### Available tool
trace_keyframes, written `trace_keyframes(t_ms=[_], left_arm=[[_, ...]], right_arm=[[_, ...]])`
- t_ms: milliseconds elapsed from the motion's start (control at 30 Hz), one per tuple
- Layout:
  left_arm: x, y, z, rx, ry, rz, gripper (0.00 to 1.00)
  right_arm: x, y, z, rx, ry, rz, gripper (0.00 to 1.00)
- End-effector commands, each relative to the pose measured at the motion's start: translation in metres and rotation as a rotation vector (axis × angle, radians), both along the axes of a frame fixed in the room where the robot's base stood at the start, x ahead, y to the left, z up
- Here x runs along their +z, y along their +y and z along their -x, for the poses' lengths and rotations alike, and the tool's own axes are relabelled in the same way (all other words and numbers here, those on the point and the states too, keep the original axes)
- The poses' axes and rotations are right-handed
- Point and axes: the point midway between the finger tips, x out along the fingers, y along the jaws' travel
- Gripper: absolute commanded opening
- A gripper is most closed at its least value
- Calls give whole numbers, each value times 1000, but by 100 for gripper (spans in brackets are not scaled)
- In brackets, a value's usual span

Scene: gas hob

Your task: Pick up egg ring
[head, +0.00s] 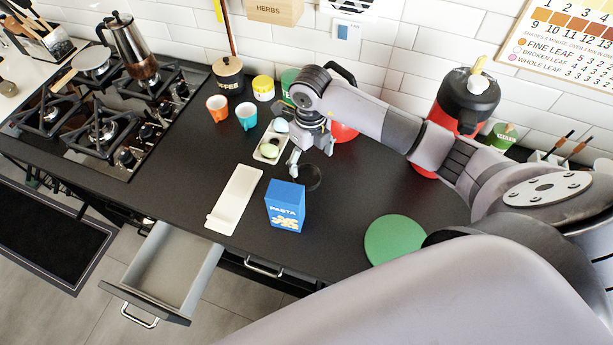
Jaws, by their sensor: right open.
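A thin dark ring (319,179), which looks like the egg ring, is on the black worktop behind the blue pasta box. It is hard to see against the dark surface, and my gripper covers part of it. My right gripper (297,170) is open, pointing down with its fingers at the left side of the ring. I cannot tell whether a finger touches the ring. My left gripper is not in view.
A blue pasta box (285,207) stands in front of the ring. A white spoon rest (236,198) and an egg tray (261,154) are left of it. A red dispenser (462,99) and green disc (394,241) are right. A drawer (166,268) is open below.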

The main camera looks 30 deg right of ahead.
Motion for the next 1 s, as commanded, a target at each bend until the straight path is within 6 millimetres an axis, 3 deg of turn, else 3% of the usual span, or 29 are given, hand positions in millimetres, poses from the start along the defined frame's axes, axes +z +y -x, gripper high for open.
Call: trace_keyframes(t_ms=[100, 200, 367, 600, 733, 1000], left_arm=[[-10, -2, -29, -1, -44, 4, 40], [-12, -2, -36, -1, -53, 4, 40], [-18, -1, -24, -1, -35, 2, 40], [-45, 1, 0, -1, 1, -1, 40], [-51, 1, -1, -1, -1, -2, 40], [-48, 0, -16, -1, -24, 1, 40]], right_arm=[[-17, 0, 0, -2, 0, 0, 78], [-20, 0, 0, -2, 0, 0, 78], [-28, 1, 1, -1, 1, -1, 78], [-64, 5, 2, -1, 0, 0, 78], [-73, 5, 2, -1, -1, 0, 78], [-71, 5, 2, -1, -1, 1, 75]])
